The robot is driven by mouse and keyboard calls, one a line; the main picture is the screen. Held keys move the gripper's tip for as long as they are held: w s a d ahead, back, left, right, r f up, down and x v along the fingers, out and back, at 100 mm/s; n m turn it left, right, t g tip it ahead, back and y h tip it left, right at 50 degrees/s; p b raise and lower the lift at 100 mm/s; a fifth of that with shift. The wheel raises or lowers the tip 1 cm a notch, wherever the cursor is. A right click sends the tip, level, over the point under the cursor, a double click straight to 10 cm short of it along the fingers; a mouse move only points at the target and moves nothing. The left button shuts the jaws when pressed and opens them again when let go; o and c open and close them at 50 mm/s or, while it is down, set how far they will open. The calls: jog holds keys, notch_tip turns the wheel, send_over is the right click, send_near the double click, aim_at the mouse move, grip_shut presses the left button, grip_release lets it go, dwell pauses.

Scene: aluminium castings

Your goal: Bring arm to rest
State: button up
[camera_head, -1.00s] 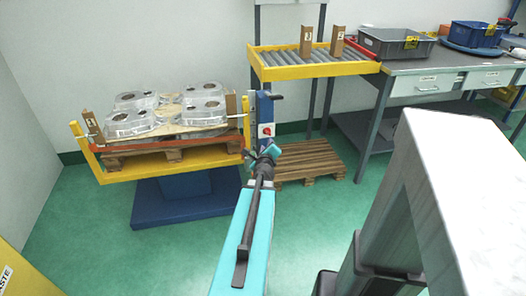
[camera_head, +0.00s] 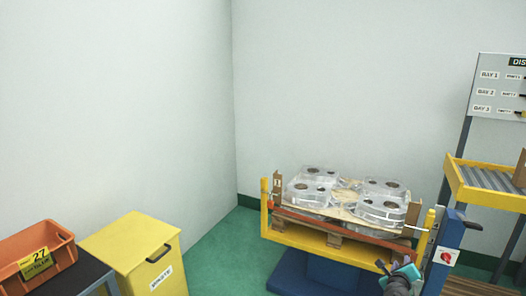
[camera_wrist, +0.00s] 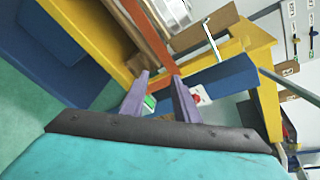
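My gripper (camera_head: 400,276) is low in the head view, in front of the right end of the yellow lift table (camera_head: 300,238). In the wrist view, the two grey-purple fingers of my gripper (camera_wrist: 160,78) stand apart with nothing held between them. The blue post (camera_wrist: 228,78) and orange strap (camera_wrist: 150,40) of the lift table show beyond the fingers. Most of my arm is out of the head view.
Clear-wrapped castings (camera_head: 375,205) sit on the lift table. A yellow waste bin (camera_head: 135,255) and an orange crate (camera_head: 38,262) stand at the left. A roller rack (camera_head: 490,185) is at the right. Green floor (camera_head: 225,250) is free between bin and lift.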

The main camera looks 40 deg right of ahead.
jog(key=w+a+f+n+t+y+p, duration=0.2)
jog(key=w+a+f+n+y, duration=0.15)
jog(key=w+a, duration=0.85)
jog(key=w+a+f+n+t+y+p, duration=0.1)
jog(key=w+a+f+n+t+y, duration=0.2)
jog(key=w+a, duration=0.85)
jog(key=w+a+f+n+g+y+p, duration=0.1)
jog(key=w+a+f+n+y+p, duration=0.3)
jog(key=a, duration=1)
jog(key=w+a+f+n+y+b, duration=0.15)
jog(key=w+a+f+n, duration=0.5)
jog(key=a, duration=0.65)
jog(key=s+a+f+n+g+y+p, duration=0.1)
jog(key=s+a+f+n+g, duration=0.2)
jog(key=a, duration=0.5)
jog(key=s+a+f+n+g+y+p, duration=0.1)
jog(key=s+a+f+n+y, duration=0.15)
jog(key=s+a+n, duration=0.4)
jog(key=s+a+f+n+g+y+p, duration=0.1)
jog(key=s+a+f+g, duration=0.2)
jog(key=a, duration=0.7)
jog(key=s+a+f+n+g+p, duration=0.1)
jog(key=s+a+f+n+g, duration=0.15)
jog(key=s+n, duration=0.6)
jog(key=s+d+r+n+g+h, duration=0.1)
jog(key=s+d+n+g+h, duration=0.2)
jog(key=s, duration=0.9)
jog(key=shift+d+r+n+g, duration=0.15)
jog(key=shift+d+n+g, duration=0.45)
jog(key=shift+d+g, duration=0.5)
